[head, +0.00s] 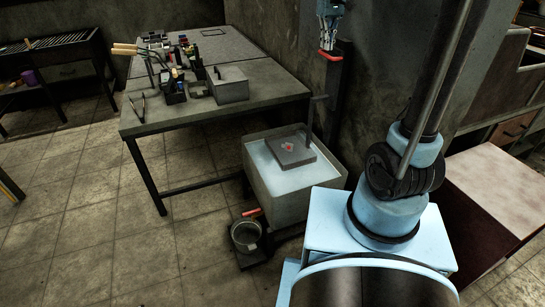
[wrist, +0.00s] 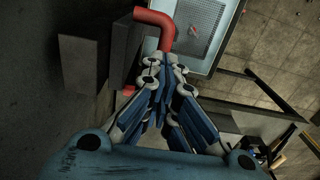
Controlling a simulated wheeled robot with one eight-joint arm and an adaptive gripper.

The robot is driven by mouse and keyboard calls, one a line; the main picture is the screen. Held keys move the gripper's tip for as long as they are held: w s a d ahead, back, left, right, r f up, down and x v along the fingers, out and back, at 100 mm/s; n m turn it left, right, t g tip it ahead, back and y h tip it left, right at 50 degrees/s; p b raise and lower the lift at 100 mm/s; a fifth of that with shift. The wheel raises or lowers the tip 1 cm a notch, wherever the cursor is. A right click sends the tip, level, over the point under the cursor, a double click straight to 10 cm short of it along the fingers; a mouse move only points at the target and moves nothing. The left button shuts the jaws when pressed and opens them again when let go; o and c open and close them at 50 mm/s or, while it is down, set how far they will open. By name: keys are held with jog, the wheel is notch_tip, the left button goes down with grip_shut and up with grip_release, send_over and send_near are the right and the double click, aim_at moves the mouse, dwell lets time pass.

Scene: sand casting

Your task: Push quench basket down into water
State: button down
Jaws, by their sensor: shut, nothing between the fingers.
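The quench tank (head: 263,190) stands on the floor by the wall, filled with pale blue water. The quench basket (head: 285,155) is a grey square mesh tray over the water, with its sides showing, holding a small red glowing piece (head: 289,148). A dark upright post (head: 331,105) rises behind the tank with a red handle (head: 332,56) near its top. My gripper (head: 329,46) is shut and empty, pointing down just above the handle. In the wrist view the fingertips (wrist: 169,58) are close to the red handle (wrist: 157,17); I cannot tell whether they touch. The basket (wrist: 194,28) shows beyond.
A grey workbench (head: 255,75) with tools and a grey box (head: 228,85) stands left of the tank. A pot (head: 246,236) with a red handle sits on the floor in front. The wall (head: 285,40) is close behind the post.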

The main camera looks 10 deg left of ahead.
jog(key=shift+f, duration=7.95)
notch_tip(320, 180, up, 20)
jog(key=shift+r, duration=0.1)
